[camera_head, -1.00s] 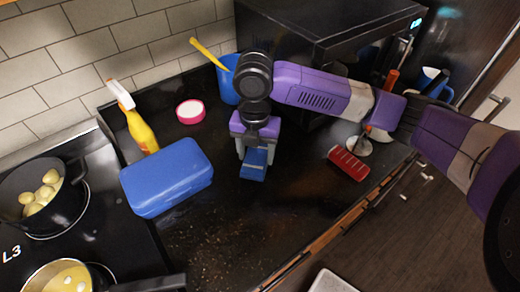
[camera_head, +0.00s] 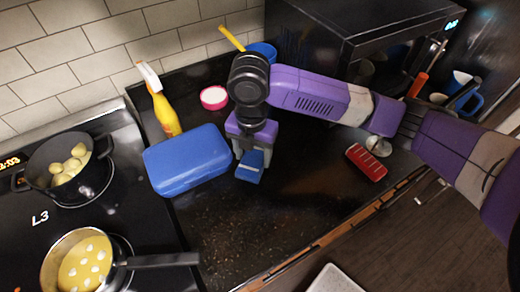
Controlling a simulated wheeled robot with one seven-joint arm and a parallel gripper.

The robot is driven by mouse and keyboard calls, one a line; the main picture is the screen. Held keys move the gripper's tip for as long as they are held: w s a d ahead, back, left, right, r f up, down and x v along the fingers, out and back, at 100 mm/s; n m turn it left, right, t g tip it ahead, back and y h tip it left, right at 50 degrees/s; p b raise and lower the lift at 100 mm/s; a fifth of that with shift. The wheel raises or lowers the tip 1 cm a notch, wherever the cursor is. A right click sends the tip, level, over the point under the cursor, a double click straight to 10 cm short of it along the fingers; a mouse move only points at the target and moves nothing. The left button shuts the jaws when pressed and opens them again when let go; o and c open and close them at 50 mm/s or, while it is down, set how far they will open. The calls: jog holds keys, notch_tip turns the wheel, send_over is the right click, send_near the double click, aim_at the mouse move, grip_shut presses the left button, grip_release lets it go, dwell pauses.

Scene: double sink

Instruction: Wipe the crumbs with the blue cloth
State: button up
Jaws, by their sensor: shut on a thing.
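The blue cloth (camera_head: 250,166) is a small folded piece at the tips of my gripper (camera_head: 250,160). My gripper is shut on it and points down over the dark counter, just right of the blue box. I cannot tell whether the cloth touches the counter. The crumbs (camera_head: 235,222) are fine brown specks spread on the front part of the counter, below and nearer than the cloth in the picture.
A blue lidded box (camera_head: 187,158) stands left of my gripper. A yellow spray bottle (camera_head: 166,112), pink-rimmed bowl (camera_head: 214,97) and blue cup (camera_head: 262,50) stand behind. A red object (camera_head: 367,162) lies right. The stove holds a pot (camera_head: 68,163) and a pan (camera_head: 85,262). The counter's front edge borders the crumbs.

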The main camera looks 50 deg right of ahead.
jog(key=shift+w+a, duration=0.1)
jog(key=shift+a, duration=0.15)
jog(key=shift+f, duration=0.2)
jog(key=shift+s+d+f+b, duration=0.1)
jog(key=shift+s+d+b, duration=0.2)
jog(key=shift+d, duration=0.5)
jog(key=shift+s+d+f+b, duration=0.1)
jog(key=shift+s+d+b, duration=0.2)
jog(key=shift+d, duration=0.45)
jog(key=shift+s+d, duration=0.15)
jog(key=shift+d, duration=0.5)
jog(key=shift+c, duration=0.6)
jog(key=shift+s+d+r+b, duration=0.1)
jog(key=shift+s+d+b, duration=0.2)
jog(key=shift+d, duration=0.9)
jog(key=shift+s+d+r+b, duration=0.1)
jog(key=shift+s+d+b, duration=0.25)
jog(key=shift+d, duration=0.8)
jog(key=shift+s+d+r+b, duration=0.1)
jog(key=shift+s+d+b, duration=0.2)
jog(key=shift+d, duration=0.9)
jog(key=shift+r, duration=0.1)
jog(key=shift+r+p, duration=2.2)
jog(key=shift+r, duration=0.75)
